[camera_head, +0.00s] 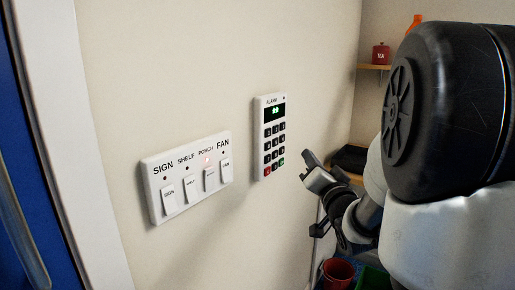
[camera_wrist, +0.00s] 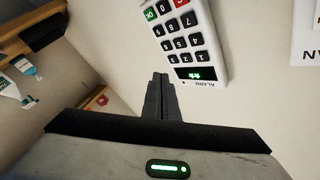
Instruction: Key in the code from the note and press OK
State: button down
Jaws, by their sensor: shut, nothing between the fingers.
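The white alarm keypad (camera_head: 270,137) is fixed to the wall, with dark number keys, a red key at the lower left and a green key at the lower right. Its small display (camera_head: 275,111) shows green characters too small to read surely. In the wrist view the keypad (camera_wrist: 192,42) appears upside down, with the green OK key (camera_wrist: 151,14) near the top. My gripper (camera_head: 308,158) is shut and empty, to the right of the keypad and apart from it. Its closed fingers (camera_wrist: 160,80) show below the keypad in the wrist view. I see no note with a code.
A white panel (camera_head: 187,176) with switches labelled SIGN, SHELF, PORCH and FAN is on the wall left of the keypad; the PORCH light glows red. A red TEA tin (camera_head: 381,54) stands on a corner shelf. A red cup (camera_head: 337,272) is low down below my gripper.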

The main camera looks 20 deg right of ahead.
send_near(271, 142)
jog(key=w+d, duration=0.3)
jog(key=w, duration=0.1)
jog(key=shift+w+a+b, duration=0.25)
jog(key=shift+a+b, duration=0.2)
jog(key=shift+a, duration=0.05)
jog(key=shift+w, duration=0.1)
dwell(1.7)
jog(key=shift+w+a+b, duration=0.25)
jog(key=shift+b, duration=0.15)
jog(key=shift+w+a+b, duration=0.25)
jog(key=shift+w+b, duration=0.05)
dwell(0.7)
jog(key=shift+d, duration=0.1)
jog(key=shift+s+d, duration=0.4)
jog(key=shift+s, duration=0.25)
